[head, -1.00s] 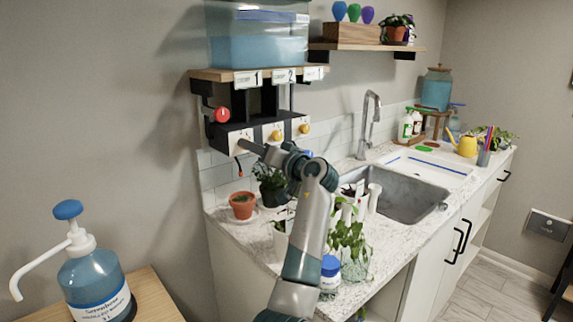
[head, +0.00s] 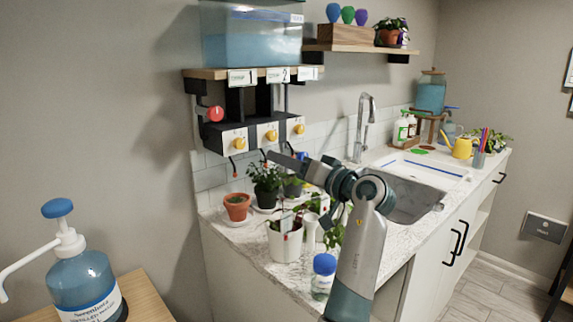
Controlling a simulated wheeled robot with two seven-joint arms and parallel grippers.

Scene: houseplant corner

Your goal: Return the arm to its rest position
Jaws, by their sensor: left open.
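My left arm rises from the bottom of the head view, bends at a teal and grey joint, and points left. My left gripper (head: 283,159) is at its far end, in front of the dispenser's lower edge and above the potted plants. It is seen nearly edge-on, so the gap between its fingers is hard to make out. It is open and no held object shows. The arm covers part of the sink and some plants. My right gripper is not in view.
The dispenser (head: 234,140) with yellow knobs hangs on the wall. On the counter stand a terracotta pot (head: 237,207), a white pot (head: 285,242) and a blue-capped jar (head: 324,265). The sink (head: 414,202) lies right. A pump bottle (head: 82,285) stands front left.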

